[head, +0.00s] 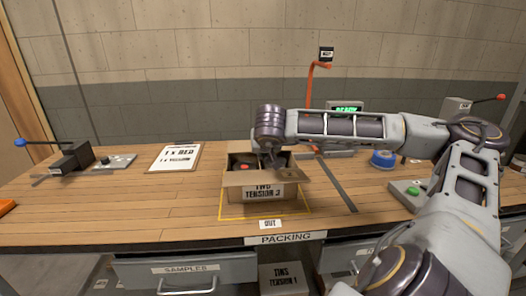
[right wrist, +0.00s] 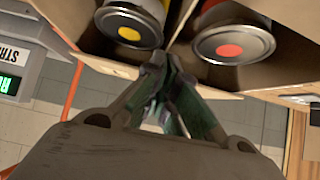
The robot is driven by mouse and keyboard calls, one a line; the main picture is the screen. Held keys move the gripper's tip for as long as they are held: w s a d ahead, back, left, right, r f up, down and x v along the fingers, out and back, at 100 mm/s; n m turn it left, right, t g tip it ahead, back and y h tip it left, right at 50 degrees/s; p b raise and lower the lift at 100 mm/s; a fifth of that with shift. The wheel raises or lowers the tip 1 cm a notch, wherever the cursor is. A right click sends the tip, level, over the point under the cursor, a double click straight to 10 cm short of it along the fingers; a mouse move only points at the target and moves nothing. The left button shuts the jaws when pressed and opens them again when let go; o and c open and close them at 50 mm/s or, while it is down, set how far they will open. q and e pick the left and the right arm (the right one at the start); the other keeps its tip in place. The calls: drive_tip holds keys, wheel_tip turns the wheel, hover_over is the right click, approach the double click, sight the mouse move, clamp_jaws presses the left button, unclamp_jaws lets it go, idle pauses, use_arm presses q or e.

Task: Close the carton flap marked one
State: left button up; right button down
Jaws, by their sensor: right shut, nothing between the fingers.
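The cardboard carton (head: 235,192) stands open on the packing table, with dark text on its front. A brown flap (head: 293,174) sticks out at its right side; I cannot read a mark "one" on any flap. In the right wrist view, a tin with a yellow dot (right wrist: 128,28) and a tin with a red dot (right wrist: 233,42) sit in the carton, either side of a cardboard divider. My right gripper (head: 275,165) is shut and empty at the carton's top; its fingertips (right wrist: 167,62) are close to the cardboard edge, contact unclear. My left gripper is not in view.
A printed sheet (head: 175,158) lies left of the carton, and a black device with a blue-knobbed lever (head: 70,160) is farther left. An orange post (head: 309,95) and a lit display (head: 346,107) stand behind. A blue roll (head: 383,158) is at right. The table left of the carton is mostly clear.

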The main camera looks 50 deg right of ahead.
drive_tip(key=shift+r, duration=0.1)
idle(0.3)
drive_tip(key=shift+r+p, duration=0.55)
drive_tip(key=shift+r, duration=0.15)
idle(0.4)
